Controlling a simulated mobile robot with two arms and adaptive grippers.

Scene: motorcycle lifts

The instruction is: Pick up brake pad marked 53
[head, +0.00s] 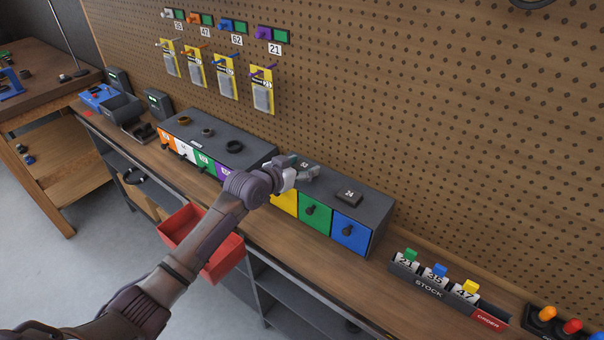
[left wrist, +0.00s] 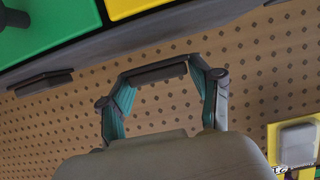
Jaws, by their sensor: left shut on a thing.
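My left gripper (head: 304,169) is over the top of the grey drawer cabinet (head: 372,201) on the bench. It is shut on a dark flat brake pad, which shows edge-on between its teal finger pads in the left wrist view (left wrist: 157,72). In the head view the fingers mostly cover this pad, and its number is too small to read surely. Another dark brake pad, marked 24 (head: 349,196), lies on the cabinet to the right of the gripper. It also shows in the left wrist view (left wrist: 42,83). My right gripper is not in view.
A second drawer cabinet (head: 215,143) with rings on top stands to the left. A red bin (head: 222,262) hangs at the bench front. A stock rack (head: 437,287) with number cards stands at the right. Packets (head: 262,92) hang on the pegboard behind.

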